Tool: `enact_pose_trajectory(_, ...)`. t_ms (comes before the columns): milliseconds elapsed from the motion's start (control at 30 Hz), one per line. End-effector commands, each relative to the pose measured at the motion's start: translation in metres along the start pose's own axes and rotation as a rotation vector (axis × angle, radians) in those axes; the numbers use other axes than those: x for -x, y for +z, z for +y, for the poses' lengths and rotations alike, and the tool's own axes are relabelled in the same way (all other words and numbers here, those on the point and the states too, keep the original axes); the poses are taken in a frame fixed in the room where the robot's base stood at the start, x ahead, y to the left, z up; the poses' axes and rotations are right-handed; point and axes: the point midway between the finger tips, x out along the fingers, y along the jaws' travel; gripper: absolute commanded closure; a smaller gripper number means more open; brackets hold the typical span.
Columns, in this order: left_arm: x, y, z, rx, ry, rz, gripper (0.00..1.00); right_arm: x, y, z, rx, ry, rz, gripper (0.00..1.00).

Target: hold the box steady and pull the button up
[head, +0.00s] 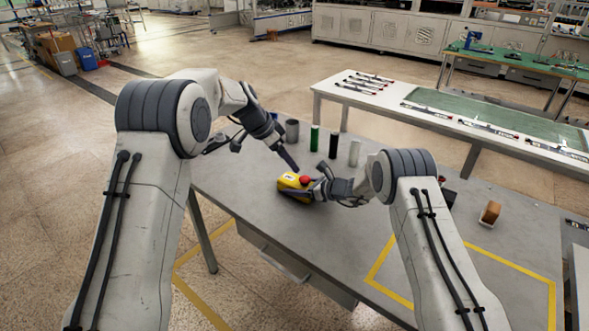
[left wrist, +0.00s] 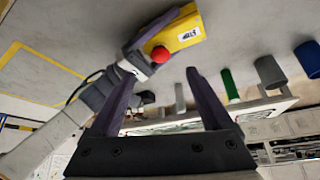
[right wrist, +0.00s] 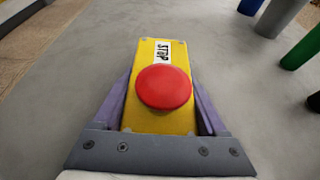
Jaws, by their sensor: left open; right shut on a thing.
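A yellow box (head: 287,184) with a red button (head: 305,180) on top and a STOP label sits on the grey table. It also shows in the left wrist view as a yellow box (left wrist: 184,36) with its red button (left wrist: 160,54). My right gripper (right wrist: 163,105) is shut on the box, one finger along each long side, with the button between the fingers and facing the camera. My left gripper (head: 294,168) is open and empty, above and just behind the box, apart from the button. In the left wrist view its fingers (left wrist: 155,95) point toward the box area.
A brown block (head: 490,212) lies at the right. The table (head: 330,250) is clear in front.

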Motion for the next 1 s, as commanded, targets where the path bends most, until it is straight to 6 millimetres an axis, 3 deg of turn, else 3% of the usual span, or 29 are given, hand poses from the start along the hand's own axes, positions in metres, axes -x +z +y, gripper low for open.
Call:
enact_pose_trajectory(200, 0.019, 0.001, -0.001, 0.0, -0.002, -0.001, 0.17, 0.0, 0.0, 0.001, 0.0, 0.001, 0.0, 0.94)
enact_pose_trajectory(467, 0.02, 0.001, -0.001, 0.001, -0.001, -0.001, 0.17, 0.0, 0.0, 0.001, 0.0, 0.001, 0.0, 0.94)
enact_pose_trajectory(500, 0.02, 0.001, -0.001, 0.001, -0.001, -0.001, 0.17, 0.0, 0.0, 0.001, 0.0, 0.001, 0.0, 0.14)
enact_pose_trajectory(533, 0.02, 0.001, -0.001, 0.001, -0.001, -0.001, 0.17, 0.0, 0.0, 0.0, 0.0, 0.001, 0.0, 0.02)
enact_pose_trajectory(833, 0.02, 0.001, -0.001, 0.001, -0.002, -0.001, 0.17, 0.002, 0.0, 0.0, 0.0, 0.0, 0.0, 0.0)
enact_pose_trajectory(1000, 0.02, 0.001, -0.001, 0.001, -0.001, -0.001, 0.17, 0.022, 0.001, -0.001, -0.001, -0.001, 0.0, 0.0)
